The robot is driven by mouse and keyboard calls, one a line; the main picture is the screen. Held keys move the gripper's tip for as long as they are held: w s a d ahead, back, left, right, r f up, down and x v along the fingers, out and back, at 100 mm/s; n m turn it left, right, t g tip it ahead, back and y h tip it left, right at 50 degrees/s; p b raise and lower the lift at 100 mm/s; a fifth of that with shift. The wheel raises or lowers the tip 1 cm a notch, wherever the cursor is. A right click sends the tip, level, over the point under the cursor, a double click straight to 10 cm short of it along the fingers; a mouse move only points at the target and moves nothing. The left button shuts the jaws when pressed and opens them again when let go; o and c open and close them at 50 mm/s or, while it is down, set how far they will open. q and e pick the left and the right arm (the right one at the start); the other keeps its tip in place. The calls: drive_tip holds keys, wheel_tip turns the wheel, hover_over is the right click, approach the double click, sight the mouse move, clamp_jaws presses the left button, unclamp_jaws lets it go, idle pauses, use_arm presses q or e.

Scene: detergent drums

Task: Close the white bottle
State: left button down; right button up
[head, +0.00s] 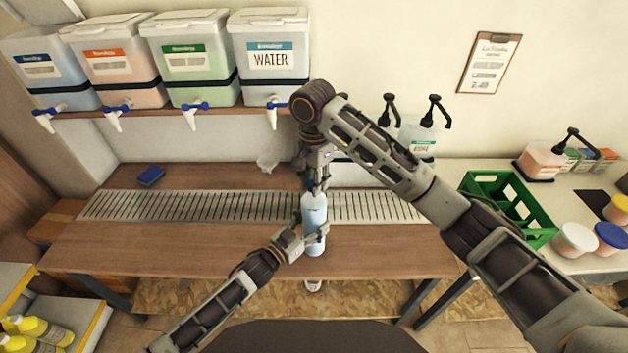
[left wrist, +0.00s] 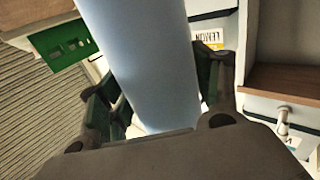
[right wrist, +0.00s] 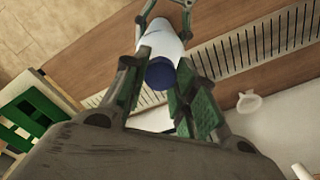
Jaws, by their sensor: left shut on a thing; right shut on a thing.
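The white bottle (head: 314,228) is upright over the front of the wooden table. My left gripper (head: 310,238) is shut on its lower body. In the left wrist view the pale body of the bottle (left wrist: 148,65) fills the space between the green finger pads. My right gripper (head: 315,182) comes from above and is shut on the blue cap (right wrist: 161,73). In the right wrist view the cap lies in line with the bottle's white shoulder (right wrist: 160,43). The fingers hide the join, so I cannot tell whether the cap is seated.
A slotted metal grate (head: 180,205) runs along the wooden table (head: 150,245). Dispensers with taps, including the water one (head: 268,88), stand on a shelf above. A blue sponge (head: 151,176) lies at the left. A green crate (head: 508,205) and several tubs stand at the right.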

drive_tip(key=m, duration=1.1)
drive_tip(key=o, duration=0.7)
drive_tip(key=shift+r, duration=0.1)
wheel_tip(320, 180, up, 12)
idle(1.3)
use_arm(q)
drive_tip(key=shift+c, duration=1.2)
unclamp_jaws()
